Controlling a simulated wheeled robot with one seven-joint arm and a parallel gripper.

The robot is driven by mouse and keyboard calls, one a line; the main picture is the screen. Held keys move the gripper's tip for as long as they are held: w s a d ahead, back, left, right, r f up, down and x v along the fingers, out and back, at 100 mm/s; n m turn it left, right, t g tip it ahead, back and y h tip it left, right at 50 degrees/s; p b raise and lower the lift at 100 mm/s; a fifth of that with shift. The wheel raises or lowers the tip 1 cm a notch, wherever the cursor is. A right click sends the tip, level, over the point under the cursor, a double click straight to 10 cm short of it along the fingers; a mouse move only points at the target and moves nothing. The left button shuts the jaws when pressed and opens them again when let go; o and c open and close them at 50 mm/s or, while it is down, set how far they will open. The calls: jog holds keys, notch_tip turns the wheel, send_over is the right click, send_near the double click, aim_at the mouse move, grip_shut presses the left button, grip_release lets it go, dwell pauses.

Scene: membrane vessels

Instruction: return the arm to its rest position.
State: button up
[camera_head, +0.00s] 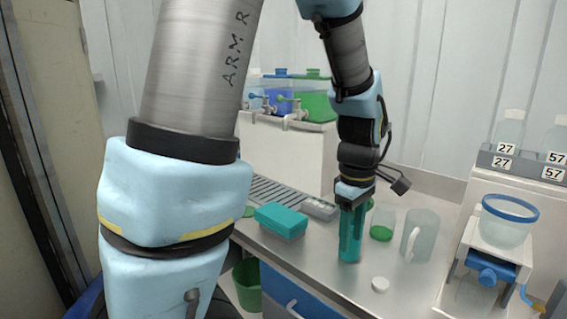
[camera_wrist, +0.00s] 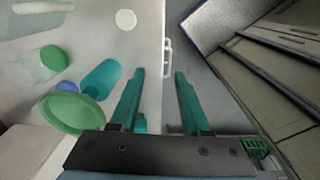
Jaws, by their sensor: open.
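My gripper (camera_head: 350,245) points down over the front part of the steel bench, its teal fingers seen nearly edge-on in the head view. In the wrist view my gripper (camera_wrist: 158,75) has its two fingers well apart, with nothing held between them. The bench's front edge and a white drawer handle (camera_wrist: 168,58) show in the gap. A teal cylinder (camera_wrist: 101,79) and a green-rimmed vessel (camera_wrist: 76,112) are to the left of the fingers in the wrist view. My arm arches from the left foreground over the bench and hides part of it.
A teal box (camera_head: 281,221) lies left of my gripper. A clear jug (camera_head: 420,235), a beaker with green contents (camera_head: 382,226) and a white cap (camera_head: 380,284) are at right. A blue-rimmed bowl (camera_head: 507,222) sits on a stand. A green bin (camera_head: 247,287) stands below the bench.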

jog(key=w+a+f+m+t, duration=0.1)
jog(key=a+m, duration=0.8)
jog(key=a, duration=1.1)
jog(key=shift+w+a+m, duration=0.15)
jog(key=shift+a+m, duration=0.05)
jog(key=shift+m, duration=0.2)
